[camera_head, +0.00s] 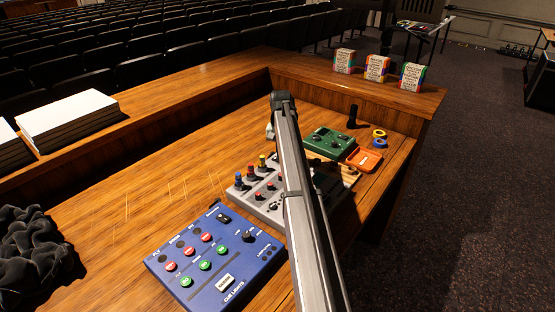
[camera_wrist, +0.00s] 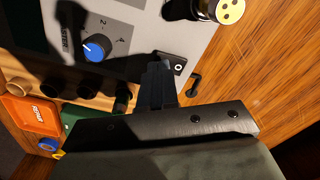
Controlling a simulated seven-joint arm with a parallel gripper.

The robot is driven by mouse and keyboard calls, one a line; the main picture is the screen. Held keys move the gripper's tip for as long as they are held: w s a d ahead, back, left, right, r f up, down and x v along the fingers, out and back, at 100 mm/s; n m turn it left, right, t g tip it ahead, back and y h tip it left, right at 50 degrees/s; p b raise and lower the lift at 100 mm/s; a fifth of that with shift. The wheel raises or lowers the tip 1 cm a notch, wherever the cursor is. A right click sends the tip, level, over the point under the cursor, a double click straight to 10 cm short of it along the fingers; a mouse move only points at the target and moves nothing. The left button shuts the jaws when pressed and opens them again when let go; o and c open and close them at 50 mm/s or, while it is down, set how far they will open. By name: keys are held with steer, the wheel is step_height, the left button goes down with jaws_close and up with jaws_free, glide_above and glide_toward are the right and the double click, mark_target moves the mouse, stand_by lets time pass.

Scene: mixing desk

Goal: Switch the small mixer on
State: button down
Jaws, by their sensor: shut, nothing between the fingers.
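The small mixer (camera_head: 248,194) is a grey box with coloured knobs on the desk in the head view, partly hidden behind my arm. In the wrist view its grey panel (camera_wrist: 139,30) shows a blue knob (camera_wrist: 97,47) beside lettering that reads as MASTER. A small black switch (camera_wrist: 179,67) with a white ring mark sits near the panel's edge. My gripper (camera_wrist: 159,62) is shut and empty, its fingertips right beside the switch and partly over it. I cannot tell whether they touch. In the head view my arm hides the gripper.
A blue cue-lights box (camera_head: 215,258) stands in front of the mixer. A green box (camera_head: 328,142) and an orange box (camera_head: 364,158) stand behind it, with tape rolls (camera_head: 379,142) nearby. A black cable (camera_wrist: 194,86) leaves beside the switch.

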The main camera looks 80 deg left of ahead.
steer(key=shift+f, duration=0.8)
stand_by(0.5)
steer(key=shift+r, duration=3.55)
